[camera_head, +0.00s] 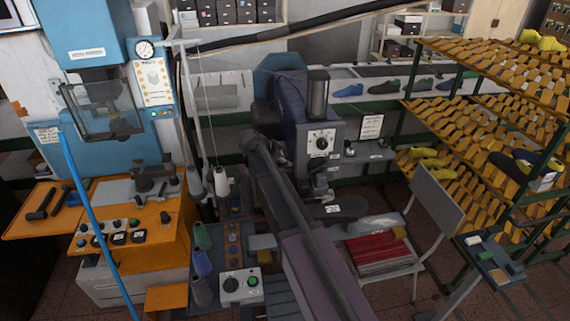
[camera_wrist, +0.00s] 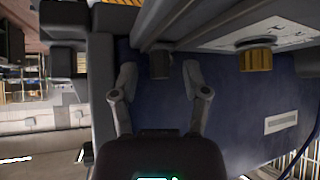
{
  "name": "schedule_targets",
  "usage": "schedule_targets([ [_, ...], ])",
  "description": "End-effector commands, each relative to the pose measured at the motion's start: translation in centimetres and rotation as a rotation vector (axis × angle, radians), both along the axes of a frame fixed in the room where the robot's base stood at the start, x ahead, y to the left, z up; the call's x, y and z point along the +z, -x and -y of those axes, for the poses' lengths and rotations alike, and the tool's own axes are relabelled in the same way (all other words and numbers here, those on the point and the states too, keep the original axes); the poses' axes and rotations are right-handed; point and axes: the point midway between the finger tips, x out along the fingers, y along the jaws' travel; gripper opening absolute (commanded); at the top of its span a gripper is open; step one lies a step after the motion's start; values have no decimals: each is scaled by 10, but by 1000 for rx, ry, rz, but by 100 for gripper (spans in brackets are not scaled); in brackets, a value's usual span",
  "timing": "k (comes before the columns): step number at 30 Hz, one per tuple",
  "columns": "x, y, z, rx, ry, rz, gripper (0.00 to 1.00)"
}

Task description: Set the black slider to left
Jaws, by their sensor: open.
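In the wrist view my gripper (camera_wrist: 159,78) is open, with its two fingers apart on either side of a dark, stubby part (camera_wrist: 160,62) on the blue machine. This part may be the black slider, but it is too dark to be sure. I cannot tell whether either finger touches it. In the head view my arm reaches up to the dark blue machine (camera_head: 290,105), and the gripper cannot be made out there. No part clearly recognisable as a slider shows in the head view.
The machine's dial panel (camera_head: 321,141) faces forward. A chair (camera_head: 437,205) and a rack of yellow shoe lasts (camera_head: 480,140) stand right; an orange bench (camera_head: 150,235) stands left.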

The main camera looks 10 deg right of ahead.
Motion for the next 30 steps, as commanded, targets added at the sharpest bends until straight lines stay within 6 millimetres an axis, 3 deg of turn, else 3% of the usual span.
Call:
schedule_targets([
  [12, -2, -1, 3, 0, 0, 0, 59],
  [18, -2, -1, 3, -1, 0, 1, 0],
  [30, -2, -1, 3, -11, 0, 0, 0],
])
